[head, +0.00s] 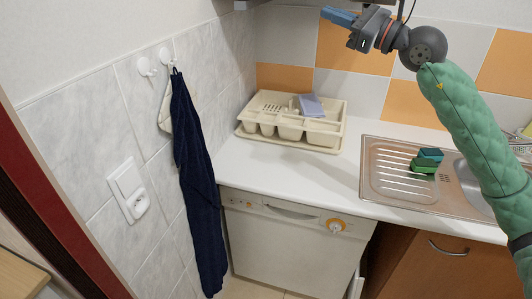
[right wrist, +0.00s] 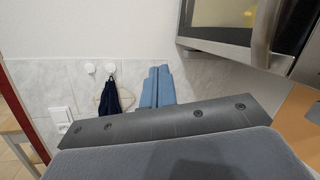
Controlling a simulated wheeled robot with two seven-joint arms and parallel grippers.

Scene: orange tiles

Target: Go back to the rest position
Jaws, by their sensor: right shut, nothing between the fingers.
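My right arm, in a green sleeve, comes in from the right in the head view and reaches up. Its right gripper (head: 338,16) is at the top of the picture, high above the counter, with its blue fingers pointing left. The fingers are together with nothing between them. In the right wrist view the two blue fingers (right wrist: 157,87) lie side by side in front of the tiled wall. My left gripper does not show in either view.
A beige dish rack (head: 290,130) with a blue item stands on the white counter (head: 275,170). Green blocks (head: 425,163) lie on the steel drainboard (head: 385,180). A dark blue towel (head: 195,180) hangs at left. A steel-fronted appliance (right wrist: 235,35) is near the right gripper.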

